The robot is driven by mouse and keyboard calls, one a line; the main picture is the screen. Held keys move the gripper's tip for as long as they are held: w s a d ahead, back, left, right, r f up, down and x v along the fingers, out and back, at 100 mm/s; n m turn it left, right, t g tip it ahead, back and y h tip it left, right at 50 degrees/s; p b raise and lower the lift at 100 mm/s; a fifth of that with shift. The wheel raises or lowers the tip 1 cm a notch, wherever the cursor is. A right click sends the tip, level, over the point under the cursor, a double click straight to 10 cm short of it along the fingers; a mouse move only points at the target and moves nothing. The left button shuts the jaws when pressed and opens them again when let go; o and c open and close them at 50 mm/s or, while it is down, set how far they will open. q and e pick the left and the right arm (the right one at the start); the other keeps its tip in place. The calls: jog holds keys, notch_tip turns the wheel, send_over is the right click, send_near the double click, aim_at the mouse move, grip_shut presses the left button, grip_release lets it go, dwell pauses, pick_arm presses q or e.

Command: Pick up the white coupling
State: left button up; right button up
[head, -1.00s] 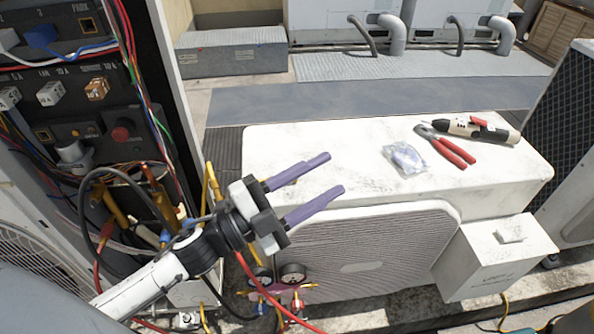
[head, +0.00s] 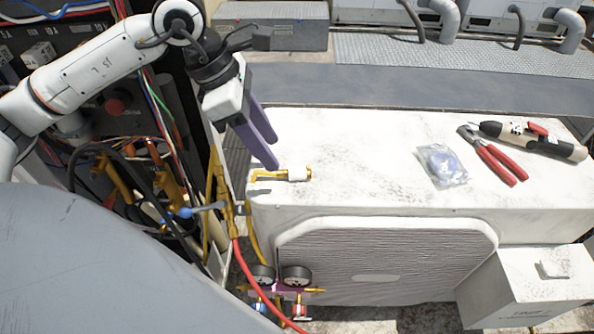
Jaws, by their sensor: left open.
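The white coupling (head: 298,174) lies on top of the white condenser unit (head: 380,170), near its left end. A brass-coloured piece sticks out from it to the left, and a bit of brass shows at its right end. My left gripper (head: 272,153) has purple fingers that point down and to the right. It is open and empty, with its fingertips just above and left of the coupling in the picture. I cannot tell how high the fingertips are over the unit. My right gripper is not in view.
A clear plastic bag (head: 441,165), red-handled pliers (head: 493,157) and a black-and-cream tool (head: 532,140) lie to the right on the unit. An open panel with wires and brass pipes is at left. Gauges (head: 295,276) and a red hose (head: 249,275) hang in front.

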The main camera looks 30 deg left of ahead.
aim_at(285, 171)
pick_arm(q)
jog(key=x, duration=0.5)
jog(key=shift+s+d+f, duration=0.1)
jog(key=shift+d+f, duration=0.2)
jog(key=shift+f, duration=0.05)
jog(key=shift+c, duration=0.5)
grip_shut()
